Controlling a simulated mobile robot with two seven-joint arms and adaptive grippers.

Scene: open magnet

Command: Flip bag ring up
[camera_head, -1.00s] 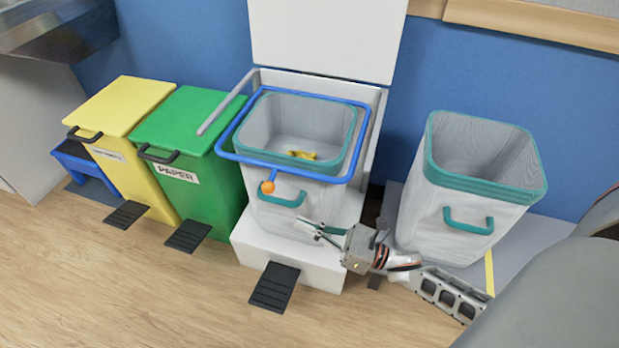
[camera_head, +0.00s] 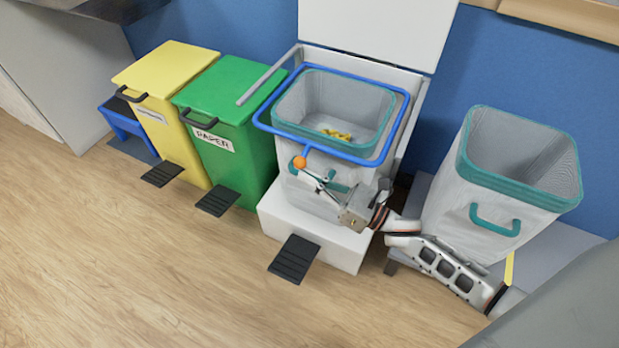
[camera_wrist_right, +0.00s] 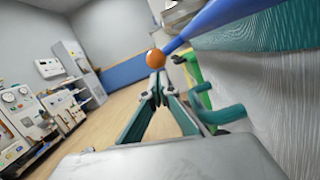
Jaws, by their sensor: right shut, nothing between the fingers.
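The blue bag ring (camera_head: 385,133) lies flat around the top of a grey bag with a teal rim (camera_head: 348,82) in the open white bin (camera_head: 310,232). An orange knob (camera_head: 299,162) sticks out at the ring's front. My right gripper (camera_head: 316,180) is shut and empty, just below and beside the knob. In the right wrist view the orange knob (camera_wrist_right: 155,59) stands just beyond the closed fingertips (camera_wrist_right: 158,90); whether they touch it I cannot tell. The bag's teal handle (camera_wrist_right: 218,108) is to the right of the fingers. My left gripper is not in view.
A second grey bag (camera_head: 500,180) stands on a low grey platform at the right. A green paper bin (camera_head: 235,120) and a yellow bin (camera_head: 165,85) stand to the left. The white lid (camera_head: 380,30) is upright behind the ring. Yellow scraps (camera_head: 337,134) lie inside the bag.

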